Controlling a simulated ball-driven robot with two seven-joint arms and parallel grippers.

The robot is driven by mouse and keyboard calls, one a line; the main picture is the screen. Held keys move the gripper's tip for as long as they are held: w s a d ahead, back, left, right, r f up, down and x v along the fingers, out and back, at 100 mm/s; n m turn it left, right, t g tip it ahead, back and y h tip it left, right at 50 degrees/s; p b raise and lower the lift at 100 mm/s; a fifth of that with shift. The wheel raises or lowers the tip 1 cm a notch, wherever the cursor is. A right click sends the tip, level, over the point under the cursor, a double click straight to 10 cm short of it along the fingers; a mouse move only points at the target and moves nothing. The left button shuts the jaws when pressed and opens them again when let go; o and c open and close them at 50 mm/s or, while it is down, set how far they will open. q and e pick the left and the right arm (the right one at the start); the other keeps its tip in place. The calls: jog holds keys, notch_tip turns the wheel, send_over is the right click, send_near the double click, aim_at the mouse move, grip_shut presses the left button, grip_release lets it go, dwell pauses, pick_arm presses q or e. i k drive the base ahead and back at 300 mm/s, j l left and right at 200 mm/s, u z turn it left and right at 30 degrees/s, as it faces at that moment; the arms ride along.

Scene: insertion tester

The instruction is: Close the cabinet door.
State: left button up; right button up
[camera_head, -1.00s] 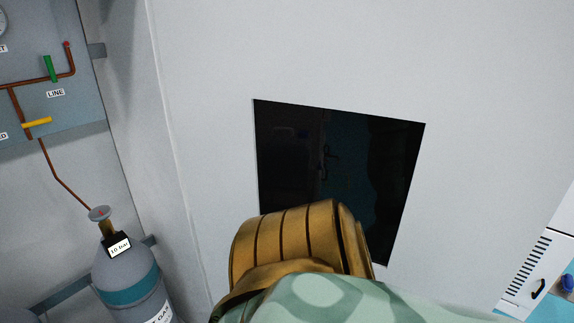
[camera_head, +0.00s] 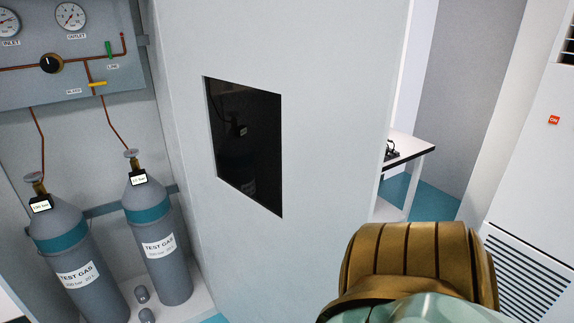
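The cabinet door (camera_head: 310,70) is a large pale grey panel with a dark window (camera_head: 243,145) in it. It stands open, swung out from the cabinet. Its left side meets the cabinet's inner side, and its free edge is to the right. The open cabinet shows at the left, with two grey gas cylinders, a left one (camera_head: 80,262) and a right one (camera_head: 160,245), each with a teal band. Neither of my grippers shows a fingertip in the head view. The door's lower right part is hidden.
A gauge panel (camera_head: 60,90) with copper pipes is above the cylinders. Two small grey pieces (camera_head: 145,305) are on the cabinet floor. Behind the door's free edge are a white-topped table (camera_head: 412,145) and teal floor (camera_head: 445,200). A white unit (camera_head: 530,170) with vents stands at the right.

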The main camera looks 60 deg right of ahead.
aim_at(285, 106)
jog(key=k+l, duration=0.85)
jog(key=i+l, duration=0.1)
jog(key=l, duration=1.6)
jog(key=i+z, duration=0.05)
